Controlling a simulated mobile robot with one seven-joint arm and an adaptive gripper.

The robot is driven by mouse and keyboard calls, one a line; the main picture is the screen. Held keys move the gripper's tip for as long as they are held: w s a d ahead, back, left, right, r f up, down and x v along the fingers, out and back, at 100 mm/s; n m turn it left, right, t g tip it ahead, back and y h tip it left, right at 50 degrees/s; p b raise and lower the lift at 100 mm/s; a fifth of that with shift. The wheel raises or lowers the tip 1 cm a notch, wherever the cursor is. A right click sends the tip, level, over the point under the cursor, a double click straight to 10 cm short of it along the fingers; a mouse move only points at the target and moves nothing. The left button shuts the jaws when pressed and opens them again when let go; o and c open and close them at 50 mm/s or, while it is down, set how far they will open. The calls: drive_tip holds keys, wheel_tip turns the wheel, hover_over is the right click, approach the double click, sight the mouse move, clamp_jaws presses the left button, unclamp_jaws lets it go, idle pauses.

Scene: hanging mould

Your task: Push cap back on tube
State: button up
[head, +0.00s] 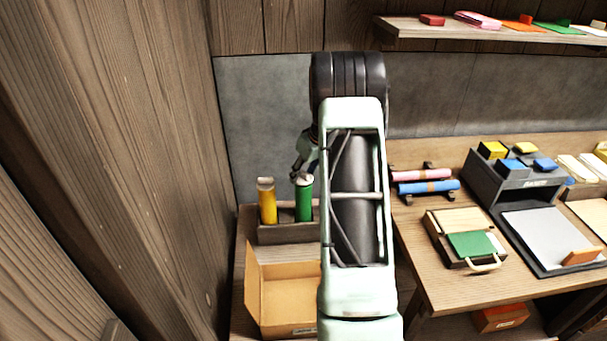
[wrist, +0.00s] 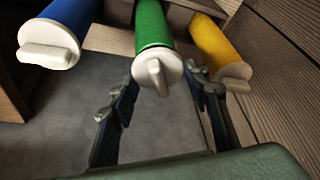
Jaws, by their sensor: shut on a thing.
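A green tube (head: 304,203) stands upright in a rack (head: 285,234) on the left, beside a yellow tube (head: 267,208). In the wrist view the green tube (wrist: 152,25) ends in a white cap (wrist: 157,76) with a raised tab, against the tube end; whether it is fully seated I cannot tell. My gripper (wrist: 163,77) has one finger on each side of this cap, shut on it. In the head view my gripper (head: 302,168) is at the top of the green tube, partly hidden by my arm. A blue tube (wrist: 70,25) with a white cap shows in the wrist view.
An open cardboard box (head: 270,290) stands in front of the rack. A wooden wall (head: 150,150) is close on the left. On the right, a table holds pink and blue rolls (head: 428,187), a small case (head: 465,238) and an organizer (head: 515,180). A shelf (head: 480,32) is above.

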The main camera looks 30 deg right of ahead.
drive_tip(key=o, duration=1.3)
drive_tip(key=shift+r+p, duration=1.45)
drive_tip(key=shift+r, duration=2.1)
drive_tip(key=shift+c, duration=0.2)
clamp_jaws()
drive_tip(key=shift+f, duration=0.3)
